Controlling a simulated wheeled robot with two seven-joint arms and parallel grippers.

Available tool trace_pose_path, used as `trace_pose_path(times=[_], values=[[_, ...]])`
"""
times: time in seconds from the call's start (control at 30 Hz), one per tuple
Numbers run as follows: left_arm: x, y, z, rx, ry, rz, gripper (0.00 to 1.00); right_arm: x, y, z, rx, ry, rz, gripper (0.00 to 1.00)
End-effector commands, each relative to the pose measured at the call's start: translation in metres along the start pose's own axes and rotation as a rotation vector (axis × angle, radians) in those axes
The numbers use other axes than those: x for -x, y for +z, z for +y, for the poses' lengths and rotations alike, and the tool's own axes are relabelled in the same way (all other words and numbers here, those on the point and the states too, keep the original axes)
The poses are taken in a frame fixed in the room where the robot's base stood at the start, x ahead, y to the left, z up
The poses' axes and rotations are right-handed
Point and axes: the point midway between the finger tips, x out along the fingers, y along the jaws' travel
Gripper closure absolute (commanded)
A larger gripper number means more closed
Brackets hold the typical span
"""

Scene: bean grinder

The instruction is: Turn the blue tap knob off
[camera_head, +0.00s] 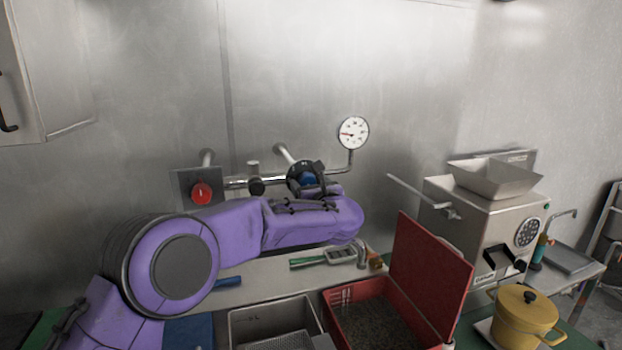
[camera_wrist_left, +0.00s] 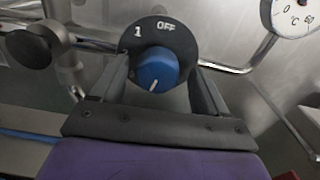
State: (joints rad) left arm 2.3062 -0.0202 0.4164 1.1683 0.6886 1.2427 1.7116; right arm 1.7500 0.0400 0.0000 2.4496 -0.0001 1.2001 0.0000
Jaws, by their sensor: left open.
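The blue tap knob (camera_wrist_left: 157,68) sits on a round black dial plate (camera_wrist_left: 178,38) marked "1" and "OFF" in the left wrist view. A short white line shows on the lower part of its face, away from both marks. My left gripper (camera_wrist_left: 158,82) is open, with one finger on each side of the knob. I cannot tell whether either finger touches it. In the head view, the knob (camera_head: 308,179) is partly hidden by my left gripper (camera_head: 306,184) in front of the wall pipe. My right gripper is not in view.
A red button (camera_head: 201,193) on a plate is left of the pipe. A round gauge (camera_head: 352,132) stands to the right. Below are an open red case (camera_head: 432,275), a metal bin (camera_head: 245,320) and a yellow pot (camera_head: 521,318). A steel grinder (camera_head: 470,222) stands at right.

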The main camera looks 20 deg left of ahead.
Motion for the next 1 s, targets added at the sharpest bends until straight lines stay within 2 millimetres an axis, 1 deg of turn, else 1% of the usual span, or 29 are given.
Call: trace_pose_path(times=[0.17, 0.2, 0.27, 0.3, 0.37, 0.47, 0.73, 0.87, 1.0], values=[[-0.001, 0.000, 0.001, 0.000, 0.001, 0.000, 0.25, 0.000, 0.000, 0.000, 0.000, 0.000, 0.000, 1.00], [-0.001, 0.000, 0.001, 0.000, 0.001, 0.000, 0.28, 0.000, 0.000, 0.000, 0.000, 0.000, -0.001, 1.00], [-0.001, 0.000, 0.001, 0.000, 0.001, 0.000, 0.48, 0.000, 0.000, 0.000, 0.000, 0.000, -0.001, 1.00], [-0.001, 0.000, 0.001, 0.000, 0.001, 0.000, 0.61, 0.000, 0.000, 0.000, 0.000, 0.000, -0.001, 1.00], [-0.001, -0.001, 0.001, -0.001, 0.001, 0.000, 0.80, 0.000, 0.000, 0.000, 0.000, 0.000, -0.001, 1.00], [0.001, -0.001, -0.001, -0.001, 0.001, 0.000, 0.81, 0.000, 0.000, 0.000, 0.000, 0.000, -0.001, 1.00], [-0.001, -0.002, 0.001, -0.041, 0.001, 0.001, 0.81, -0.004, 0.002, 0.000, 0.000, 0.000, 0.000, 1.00], [-0.001, -0.003, 0.001, -0.105, 0.001, 0.002, 0.81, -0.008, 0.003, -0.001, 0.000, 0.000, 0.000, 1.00], [-0.001, -0.004, 0.002, -0.207, 0.001, 0.003, 0.81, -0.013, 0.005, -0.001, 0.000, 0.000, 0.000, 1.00]])
